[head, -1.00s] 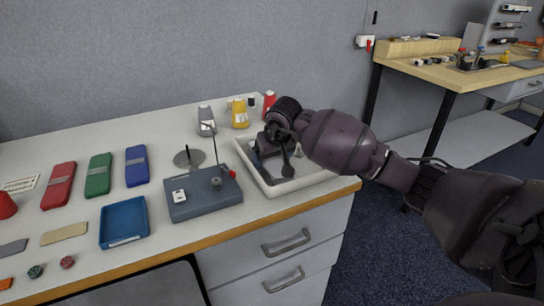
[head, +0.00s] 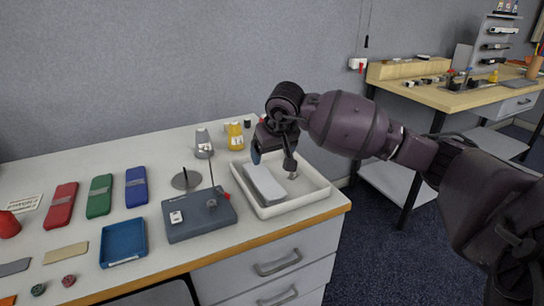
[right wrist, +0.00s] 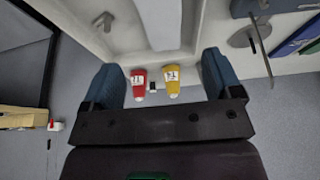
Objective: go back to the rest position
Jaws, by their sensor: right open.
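My right gripper (head: 273,161) hangs above the back of the white tray (head: 281,211), its two fingers apart with nothing between them. In the right wrist view the blue-grey fingers of the gripper (right wrist: 165,76) are wide apart, and the wall shows between them. A pale grey block (head: 264,184) lies in the tray, clear of the fingers; part of it shows in the right wrist view (right wrist: 160,22). My left gripper is not in view.
Yellow (head: 235,137) and grey (head: 204,145) bottles stand behind the tray. A red bottle (right wrist: 139,83) shows in the right wrist view. Left of the tray are a grey box with a thin rod (head: 200,222) and a blue tray (head: 123,242). A wooden workbench (head: 455,98) stands back right.

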